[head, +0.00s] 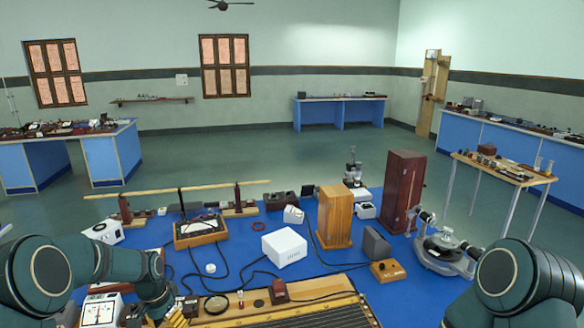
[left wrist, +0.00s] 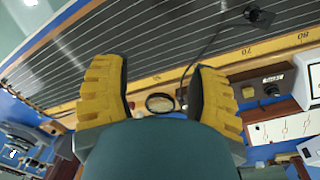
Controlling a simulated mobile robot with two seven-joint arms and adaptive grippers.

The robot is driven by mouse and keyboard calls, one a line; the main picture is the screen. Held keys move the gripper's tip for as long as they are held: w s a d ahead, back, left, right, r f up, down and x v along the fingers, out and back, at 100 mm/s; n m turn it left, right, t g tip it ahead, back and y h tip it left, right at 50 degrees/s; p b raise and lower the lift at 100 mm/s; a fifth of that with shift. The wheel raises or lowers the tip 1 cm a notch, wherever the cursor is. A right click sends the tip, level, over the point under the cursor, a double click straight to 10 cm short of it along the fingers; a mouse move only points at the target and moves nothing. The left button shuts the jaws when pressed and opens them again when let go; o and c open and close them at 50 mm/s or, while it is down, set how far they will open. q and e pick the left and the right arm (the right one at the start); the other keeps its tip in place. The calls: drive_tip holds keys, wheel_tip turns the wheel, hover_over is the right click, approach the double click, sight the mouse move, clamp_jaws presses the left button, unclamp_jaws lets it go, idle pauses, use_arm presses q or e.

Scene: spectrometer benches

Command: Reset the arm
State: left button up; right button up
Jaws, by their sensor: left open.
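My left gripper (head: 180,314) shows at the lower left of the head view, low over the front edge of the blue bench. In the left wrist view its two yellow ribbed fingers (left wrist: 158,78) stand wide apart with nothing between them.
The blue bench top (head: 240,270) is crowded. A white box (head: 284,247), a wooden cabinet (head: 335,217), a dark red cabinet (head: 402,190) and a spectrometer (head: 443,246) stand on it. Black cables cross the middle.

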use_arm(q)
drive_tip(key=shift+n+h, duration=0.6)
drive_tip(key=s+d+f, duration=0.1)
drive_tip(key=d+f, duration=0.1)
drive_tip(key=s+d+f, duration=0.1)
drive_tip(key=s+f, duration=0.1)
drive_tip(key=f, duration=0.1)
drive_tip(key=s+d+f, duration=0.2)
drive_tip(key=f, duration=0.1)
drive_tip(key=shift+s+d+f, duration=0.1)
drive_tip(key=shift+d, duration=0.25)
drive_tip(key=s+d+f+n+h, duration=0.1)
drive_tip(key=s+d+f+n, duration=0.15)
drive_tip(key=s+d, duration=0.45)
drive_tip(key=s+d+f+n, duration=0.2)
drive_tip(key=s+f, duration=0.2)
drive_tip(key=s, duration=0.6)
drive_tip(key=s+d+f+n+h, duration=0.1)
drive_tip(key=s+d+f+n, duration=0.15)
drive_tip(key=s+d, duration=0.45)
drive_tip(key=w+f+m+t+b, duration=0.1)
drive_tip(key=w+f+b, duration=0.4)
drive_tip(key=b, duration=0.5)
drive_tip(key=shift+d+f+m+t+y, duration=0.2)
drive_tip(key=shift+m+t+y, duration=0.15)
drive_tip(key=shift+m, duration=0.35)
